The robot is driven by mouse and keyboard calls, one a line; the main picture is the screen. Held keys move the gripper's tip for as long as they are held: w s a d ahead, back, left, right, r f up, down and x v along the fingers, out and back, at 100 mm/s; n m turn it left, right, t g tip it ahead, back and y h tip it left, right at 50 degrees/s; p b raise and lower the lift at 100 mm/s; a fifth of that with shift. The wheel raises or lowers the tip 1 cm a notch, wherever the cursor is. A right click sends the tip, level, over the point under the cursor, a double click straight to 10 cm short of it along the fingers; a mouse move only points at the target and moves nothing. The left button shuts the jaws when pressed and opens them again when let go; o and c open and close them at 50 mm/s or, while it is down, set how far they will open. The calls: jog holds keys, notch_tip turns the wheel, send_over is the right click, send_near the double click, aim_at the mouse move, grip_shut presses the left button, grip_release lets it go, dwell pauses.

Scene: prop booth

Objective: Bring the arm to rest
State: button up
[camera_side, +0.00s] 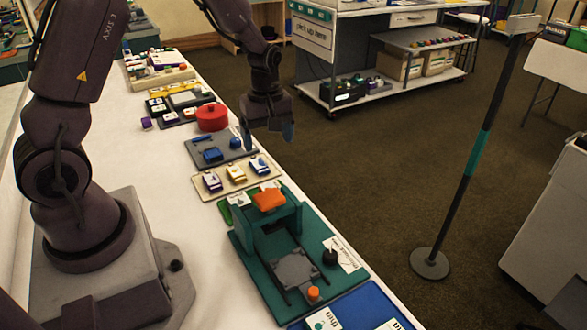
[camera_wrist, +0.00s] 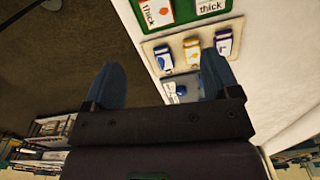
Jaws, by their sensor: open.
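My gripper (camera_side: 268,132) hangs over the far part of the white table (camera_side: 150,190), above the grey board (camera_side: 222,152) with blue pieces. Its two blue fingers stand apart with nothing between them. In the wrist view my gripper (camera_wrist: 162,88) also shows open and empty, with a wide gap between the fingertips. The arm reaches out from its base on the table at the left of the side view. I cannot tell the exact height of the fingers above the board.
A cream board (camera_side: 236,178) with purple, yellow and blue pieces lies near the gripper. A green fixture (camera_side: 290,262) with an orange block (camera_side: 269,199) stands closer. A red round pot (camera_side: 212,117) sits behind. A thin stand (camera_side: 470,165) rises from the floor at right.

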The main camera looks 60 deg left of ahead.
jog(key=s+d+r+m+t, duration=0.3)
jog(key=s+d+r+m, duration=0.3)
jog(key=s+r+m, duration=0.2)
jog(key=s+d+r+m+t, duration=0.2)
jog(key=s+d+r+m, duration=0.4)
jog(key=r, duration=0.6)
jog(key=s+m, duration=0.1)
jog(key=m, duration=0.1)
jog(key=shift+s+d+m+t, duration=0.15)
jog(key=shift+s+m+t, duration=0.25)
